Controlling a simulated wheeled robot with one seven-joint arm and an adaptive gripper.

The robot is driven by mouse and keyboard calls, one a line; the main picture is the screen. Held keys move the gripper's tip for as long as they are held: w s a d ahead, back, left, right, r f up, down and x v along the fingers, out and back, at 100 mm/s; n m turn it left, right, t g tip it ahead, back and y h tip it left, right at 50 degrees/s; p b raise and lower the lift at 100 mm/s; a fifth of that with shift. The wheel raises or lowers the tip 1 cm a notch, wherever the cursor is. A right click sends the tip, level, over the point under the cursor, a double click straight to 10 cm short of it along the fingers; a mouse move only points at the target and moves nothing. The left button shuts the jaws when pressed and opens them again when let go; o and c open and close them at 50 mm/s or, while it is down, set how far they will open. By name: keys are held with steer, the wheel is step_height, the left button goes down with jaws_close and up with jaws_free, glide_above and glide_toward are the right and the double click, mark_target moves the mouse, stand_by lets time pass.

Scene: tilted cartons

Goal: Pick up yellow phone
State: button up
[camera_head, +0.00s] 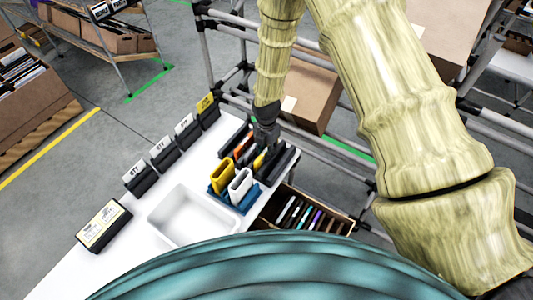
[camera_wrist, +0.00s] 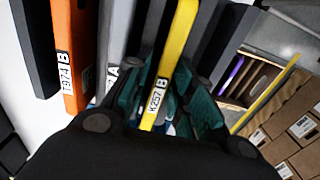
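The yellow phone (camera_wrist: 175,45) is a thin upright slab with a white label reading K257 and B. In the wrist view it stands between the two teal-padded fingers of my gripper (camera_wrist: 168,80). The pads are close on either side of it; whether they touch it is not clear. In the head view my gripper (camera_head: 264,137) points down over the row of slabs on the white table (camera_head: 75,272). There the yellow phone (camera_head: 259,160) shows only partly under the gripper.
An orange slab (camera_wrist: 75,60) and grey slabs stand close to the left, and a dark slab to the right. A blue holder (camera_head: 247,201) with a yellow and a white item, a white tray (camera_head: 180,218) and a carton of slabs (camera_head: 268,221) are nearby. Card stands (camera_head: 164,155) line the far edge.

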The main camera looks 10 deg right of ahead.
steer(key=shift+c, duration=0.5)
jaws_close()
steer(key=shift+r, duration=0.1)
